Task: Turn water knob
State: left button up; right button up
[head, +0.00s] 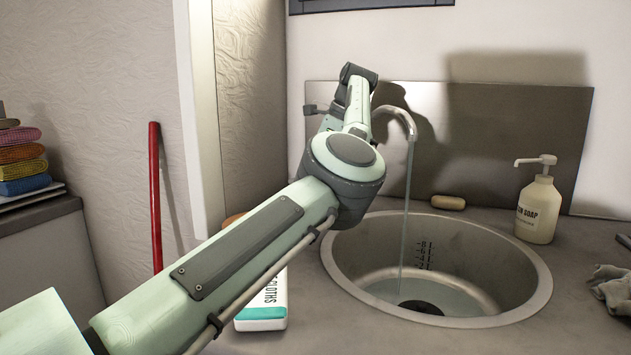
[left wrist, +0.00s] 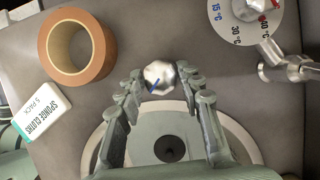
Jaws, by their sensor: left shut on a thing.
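In the left wrist view, a round silver knob (left wrist: 158,73) with a blue mark sits between the fingertips of my left gripper (left wrist: 160,83), which is shut on it. A metal tap (left wrist: 290,70) is to the right of it. In the head view, water (head: 406,200) runs from the curved spout (head: 404,118) into the round sink (head: 540,285), which holds some water around its drain. My left arm covers the knob and most of the gripper in the head view. My right gripper is in neither view.
A temperature dial (left wrist: 238,22) with a red-marked knob is at the upper right of the left wrist view. A brown ring (left wrist: 48,48) and a sponge cloths pack (left wrist: 42,118) are to the left. A soap bottle (head: 538,208), soap bar (head: 447,202) and grey cloth (head: 612,287) surround the sink.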

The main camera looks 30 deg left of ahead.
pick_arm(q)
jog(key=shift+n, duration=0.3)
jog(key=o, duration=1.2)
jog(key=shift+c, duration=0.2)
